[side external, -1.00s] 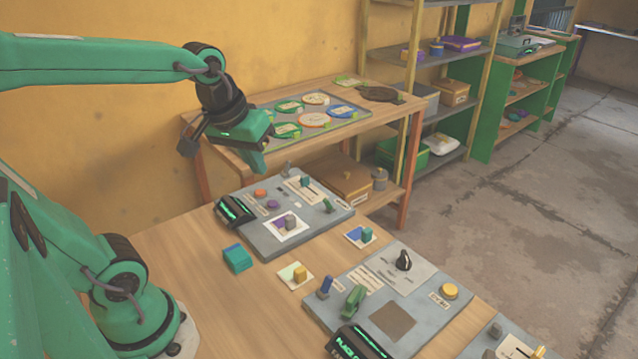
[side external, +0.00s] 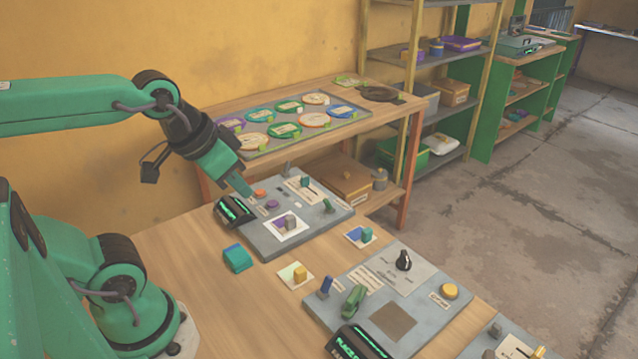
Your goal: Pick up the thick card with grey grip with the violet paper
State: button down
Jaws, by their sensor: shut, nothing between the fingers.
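The card with the grey grip and violet paper (side external: 279,231) lies flat on the far grey panel (side external: 262,244), near its front edge. Its white border shows around the violet, and the grey grip (side external: 290,222) stands upright on it. My gripper (side external: 250,194) is shut and empty.
A dark display box (side external: 233,211) stands at the panel's left. A card with a teal grip (side external: 366,235), a card with a yellow grip (side external: 299,273) and a teal block (side external: 237,258) lie on the wooden table. A second panel (side external: 425,262) with knobs stands nearer. Bare wood lies at front left.

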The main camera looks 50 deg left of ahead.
jog(key=c, duration=2.1)
grip_release()
jog(key=o, duration=0.8)
jog(key=shift+w, duration=0.1)
